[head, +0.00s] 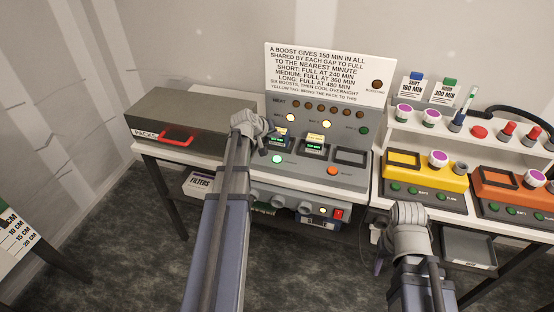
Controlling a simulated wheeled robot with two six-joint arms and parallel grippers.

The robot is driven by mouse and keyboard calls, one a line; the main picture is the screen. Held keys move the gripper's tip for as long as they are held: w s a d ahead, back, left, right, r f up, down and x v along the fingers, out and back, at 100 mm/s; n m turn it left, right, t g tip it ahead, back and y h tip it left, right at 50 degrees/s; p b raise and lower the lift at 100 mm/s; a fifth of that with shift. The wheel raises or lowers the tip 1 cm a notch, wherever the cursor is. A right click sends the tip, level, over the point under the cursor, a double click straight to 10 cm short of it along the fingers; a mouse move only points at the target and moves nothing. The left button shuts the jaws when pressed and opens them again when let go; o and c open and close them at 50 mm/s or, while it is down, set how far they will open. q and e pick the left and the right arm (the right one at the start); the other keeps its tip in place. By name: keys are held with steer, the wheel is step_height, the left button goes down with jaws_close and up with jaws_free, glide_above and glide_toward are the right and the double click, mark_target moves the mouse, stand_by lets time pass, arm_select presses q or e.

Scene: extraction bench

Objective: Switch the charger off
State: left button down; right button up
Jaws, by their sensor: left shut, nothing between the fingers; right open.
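The charger (352,126) is a grey unit with a sloped top and an upright back panel, standing on the bench in the middle of the head view. Its front face has knobs, a lit yellow lamp (322,210) and a red switch (339,214); the switch's position is too small to read. Green-lit displays (314,146) sit in two of its bays, and the right bay (350,157) looks empty. My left gripper (272,129) is shut and empty over the charger's left side. My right gripper (380,262) is open, low in front of the bench, right of the switch.
A grey box with a red handle (177,137) labelled PACKS stands left. A white sign (325,72) rises behind the charger. Yellow (425,170) and orange (510,188) units stand right, below a shelf of small coloured items. A FILTERS box (200,184) is under the bench.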

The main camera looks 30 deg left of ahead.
mark_target(276, 160)
arm_select(q)
steer(key=shift+f+b, duration=4.1)
steer(key=shift+f, duration=0.15)
steer(key=shift+f+b, duration=0.4)
steer(key=shift+f+b, duration=0.4)
steer(key=shift+r, duration=0.15)
steer(key=shift+r+p, duration=0.7)
steer(key=shift+p, duration=0.15)
step_height(276, 160, up, 5)
steer(key=p, duration=0.5)
